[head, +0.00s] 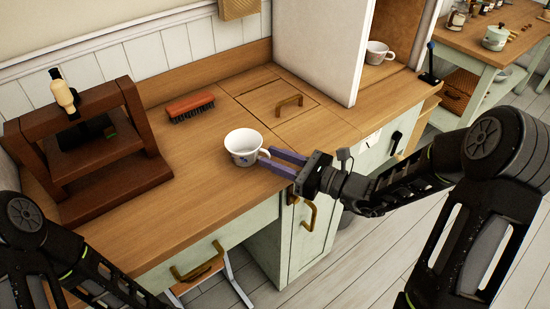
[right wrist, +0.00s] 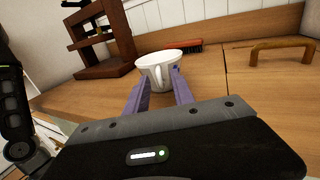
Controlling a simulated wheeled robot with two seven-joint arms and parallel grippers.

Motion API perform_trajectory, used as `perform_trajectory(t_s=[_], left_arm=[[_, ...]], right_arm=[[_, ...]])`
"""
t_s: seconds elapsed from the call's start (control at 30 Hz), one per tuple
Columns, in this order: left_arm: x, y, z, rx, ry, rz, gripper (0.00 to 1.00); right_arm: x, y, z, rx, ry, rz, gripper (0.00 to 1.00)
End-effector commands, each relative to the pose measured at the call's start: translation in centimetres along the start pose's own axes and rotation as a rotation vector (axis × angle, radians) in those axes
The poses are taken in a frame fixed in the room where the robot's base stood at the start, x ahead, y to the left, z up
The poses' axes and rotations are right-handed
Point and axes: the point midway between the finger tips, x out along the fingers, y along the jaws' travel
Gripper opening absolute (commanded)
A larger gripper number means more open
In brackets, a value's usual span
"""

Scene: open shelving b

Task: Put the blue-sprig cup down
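The white cup with a small blue mark (head: 243,148) stands upright on the wooden counter near its front edge; it also shows in the right wrist view (right wrist: 152,72). My right gripper (head: 267,155) comes in from the right at the cup's handle side. Its two purple fingers are apart, and in the right wrist view the handle (right wrist: 158,77) shows between the fingertips. The fingers do not look closed on the handle; whether one touches the cup I cannot tell. My left arm is at the lower left, with its gripper out of view.
A red-brown brush (head: 190,106) lies behind the cup. A hatch with a brass handle (head: 289,104) is to the right. Another white cup (head: 379,52) stands in the open cabinet. Counter left of the cup is clear.

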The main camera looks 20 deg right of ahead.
Motion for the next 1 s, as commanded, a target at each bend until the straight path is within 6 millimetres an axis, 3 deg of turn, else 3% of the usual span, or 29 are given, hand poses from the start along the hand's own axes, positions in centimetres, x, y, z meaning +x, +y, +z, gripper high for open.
perform_trajectory(t_s=[0.27, 0.7, 1.0], left_arm=[[0.1, -0.1, 0.0, 0.000, 0.000, 0.000, 0.36], [1.0, -0.4, 0.0, 0.000, 0.001, 0.000, 0.36], [1.1, -0.4, 0.0, 0.000, 0.001, 0.000, 0.36]], right_arm=[[-1.9, -0.1, 0.1, -0.003, 0.000, -0.003, 0.29], [-10.4, -0.1, 0.1, -0.002, 0.001, -0.003, 0.29], [-12.1, 0.0, 0.2, 0.000, -0.001, 0.000, 0.29]])
